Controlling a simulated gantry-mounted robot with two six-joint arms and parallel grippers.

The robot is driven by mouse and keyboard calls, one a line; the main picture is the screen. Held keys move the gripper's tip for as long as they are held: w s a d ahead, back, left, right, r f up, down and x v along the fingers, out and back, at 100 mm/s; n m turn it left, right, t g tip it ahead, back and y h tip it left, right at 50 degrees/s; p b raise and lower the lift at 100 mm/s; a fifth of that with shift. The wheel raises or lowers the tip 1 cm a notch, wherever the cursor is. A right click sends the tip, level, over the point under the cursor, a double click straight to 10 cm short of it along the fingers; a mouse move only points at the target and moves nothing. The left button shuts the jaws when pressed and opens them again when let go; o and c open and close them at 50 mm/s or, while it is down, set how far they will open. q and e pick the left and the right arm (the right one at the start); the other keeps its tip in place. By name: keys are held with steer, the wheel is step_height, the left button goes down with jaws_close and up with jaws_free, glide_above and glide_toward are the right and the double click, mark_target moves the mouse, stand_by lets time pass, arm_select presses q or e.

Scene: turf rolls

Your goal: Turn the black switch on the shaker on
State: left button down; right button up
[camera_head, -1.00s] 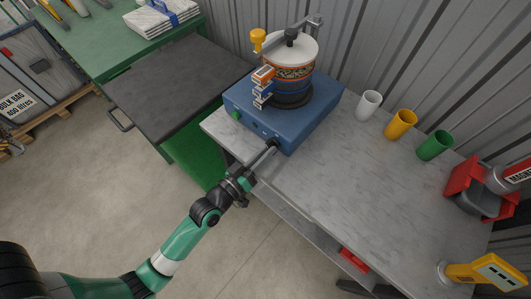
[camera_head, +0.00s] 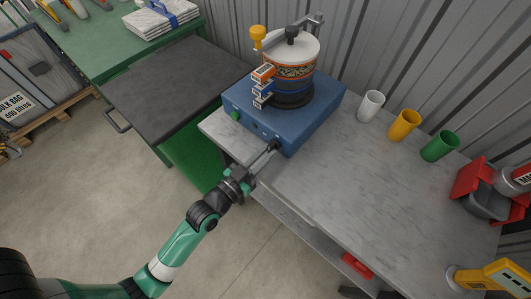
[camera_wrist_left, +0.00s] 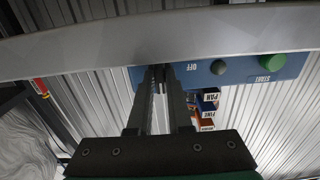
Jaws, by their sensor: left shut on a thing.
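The blue shaker (camera_head: 300,128) stands on the grey bench, with a sieve stack (camera_head: 288,72) on top. My left gripper (camera_head: 274,146) reaches its front face near the right corner. The fingertips are shut on the black switch, which they mostly hide. In the left wrist view the picture is upside down; the gripper (camera_wrist_left: 160,76) meets the blue panel (camera_wrist_left: 301,62) beside the word OFF. A round dark knob (camera_wrist_left: 219,67) and a green START button (camera_wrist_left: 272,62) lie further along the panel. My right gripper is not in view.
White (camera_head: 370,106), yellow (camera_head: 404,125) and green (camera_head: 439,147) cups stand to the right. A red-and-grey item (camera_head: 484,190) is further right. The bench middle (camera_head: 350,185) is clear.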

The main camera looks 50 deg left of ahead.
arm_select(q)
steer(key=c, duration=0.8)
jaws_free()
steer(key=shift+c, duration=0.2)
steer(key=s+d+b, duration=0.1)
steer(key=s+b, duration=0.1)
steer(key=s, duration=0.9)
steer(key=shift+s+d, duration=0.25)
